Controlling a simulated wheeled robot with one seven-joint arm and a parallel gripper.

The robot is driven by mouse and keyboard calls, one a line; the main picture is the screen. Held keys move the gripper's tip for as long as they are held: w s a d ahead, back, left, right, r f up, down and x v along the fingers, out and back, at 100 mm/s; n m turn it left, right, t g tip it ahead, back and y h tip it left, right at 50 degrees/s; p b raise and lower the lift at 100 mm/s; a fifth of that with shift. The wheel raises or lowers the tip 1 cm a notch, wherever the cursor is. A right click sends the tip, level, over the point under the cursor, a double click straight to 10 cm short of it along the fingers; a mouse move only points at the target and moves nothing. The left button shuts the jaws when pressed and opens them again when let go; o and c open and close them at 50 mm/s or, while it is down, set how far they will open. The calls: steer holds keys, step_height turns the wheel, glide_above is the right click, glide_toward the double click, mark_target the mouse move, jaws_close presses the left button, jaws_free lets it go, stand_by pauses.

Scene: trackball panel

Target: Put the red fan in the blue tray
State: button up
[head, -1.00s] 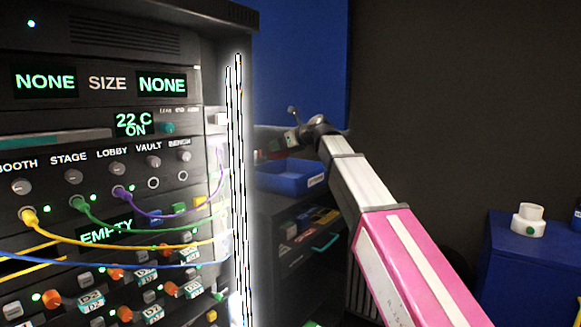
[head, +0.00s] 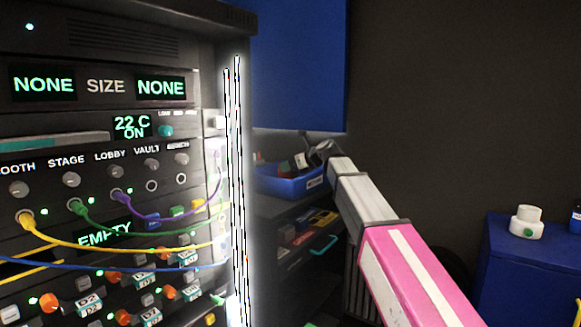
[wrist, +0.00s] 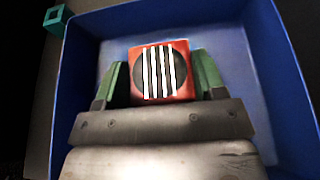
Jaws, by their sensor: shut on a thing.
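The red fan (wrist: 184,72) is a small red block with a dark round face and white bars. In the wrist view it sits between the green fingers of my gripper (wrist: 162,75), which is shut on it. The blue tray (wrist: 85,60) surrounds the fan and fingers in that view, with its walls on both sides. In the head view the tray (head: 283,187) stands on a dark cabinet, and my gripper (head: 300,162) is at its inside or just over it. I cannot tell whether the fan touches the tray floor.
A rack panel (head: 95,130) with coloured cables fills the left, its bright edge close to the tray. A small dark block with a teal rim (wrist: 55,20) lies outside the tray. A white round object (head: 527,221) stands on a blue cabinet at right.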

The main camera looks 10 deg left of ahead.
steer(key=shift+f, duration=0.65)
steer(key=o, duration=1)
steer(key=shift+c, duration=0.2)
steer(key=shift+r, duration=0.5)
steer(key=v, duration=1.2)
steer(key=shift+s+d+r, duration=0.1)
steer(key=shift+r, duration=0.05)
